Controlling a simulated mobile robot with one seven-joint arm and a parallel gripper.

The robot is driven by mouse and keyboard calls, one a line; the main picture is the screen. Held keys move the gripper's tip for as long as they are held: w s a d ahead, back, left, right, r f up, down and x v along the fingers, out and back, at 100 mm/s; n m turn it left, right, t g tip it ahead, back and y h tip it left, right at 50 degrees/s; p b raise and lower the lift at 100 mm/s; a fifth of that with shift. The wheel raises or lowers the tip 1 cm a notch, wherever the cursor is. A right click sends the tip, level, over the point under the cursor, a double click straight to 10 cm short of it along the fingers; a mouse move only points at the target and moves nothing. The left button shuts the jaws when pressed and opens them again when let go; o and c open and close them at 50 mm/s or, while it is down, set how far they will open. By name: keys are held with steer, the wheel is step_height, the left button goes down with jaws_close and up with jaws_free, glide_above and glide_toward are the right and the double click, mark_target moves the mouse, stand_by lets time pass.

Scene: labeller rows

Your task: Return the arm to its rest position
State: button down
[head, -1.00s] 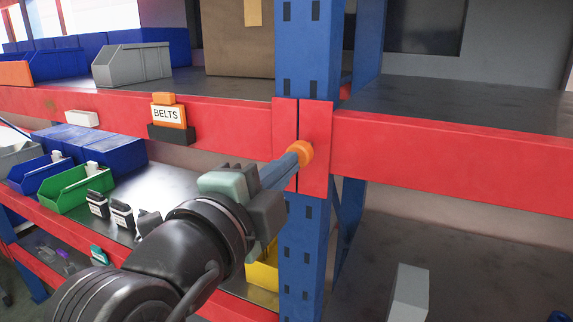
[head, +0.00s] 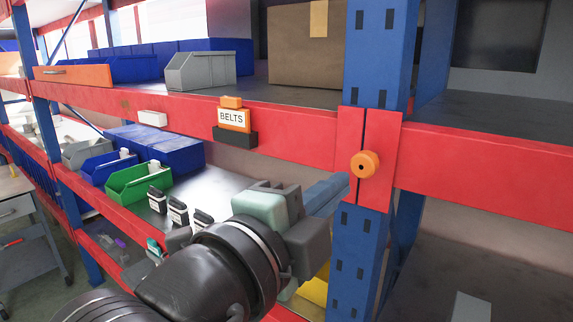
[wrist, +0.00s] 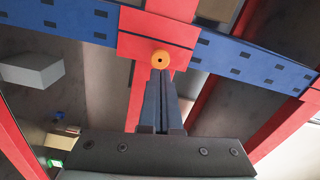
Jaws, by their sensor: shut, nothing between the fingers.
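My gripper (head: 332,190) is in front of the blue rack upright in the head view, its fingers pointing at the red beam joint. In the wrist view my gripper (wrist: 161,78) shows its two dark fingers pressed together with nothing between them. An orange round knob (head: 365,164) sits on the red joint plate, just beyond the fingertips. The knob also shows in the wrist view (wrist: 160,59), right above the fingertips. In the head view a small gap shows between fingertips and knob.
A blue upright (head: 378,60) and red beam (head: 480,170) stand close to my arm. A BELTS label (head: 234,119) in a holder hangs on the left beam. Blue, green (head: 138,182) and grey bins (head: 200,70) and a cardboard box (head: 306,45) stand on the shelves.

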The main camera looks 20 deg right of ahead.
steer(key=w+a+r+n+t+y, duration=0.2)
steer(key=a+r+n+t+y, duration=0.45)
steer(key=n, duration=0.65)
steer(key=s+a+r+n+t+y+b, duration=0.1)
steer(key=s+a+r+n+t+y, duration=0.6)
steer(key=n, duration=0.6)
steer(key=a+r+t, duration=0.1)
steer(key=r+t, duration=0.1)
steer(key=t, duration=0.1)
steer(key=shift+s+n+y, duration=0.3)
steer(key=shift+s+y, duration=0.05)
steer(key=shift+s, duration=0.05)
steer(key=shift+a, duration=0.1)
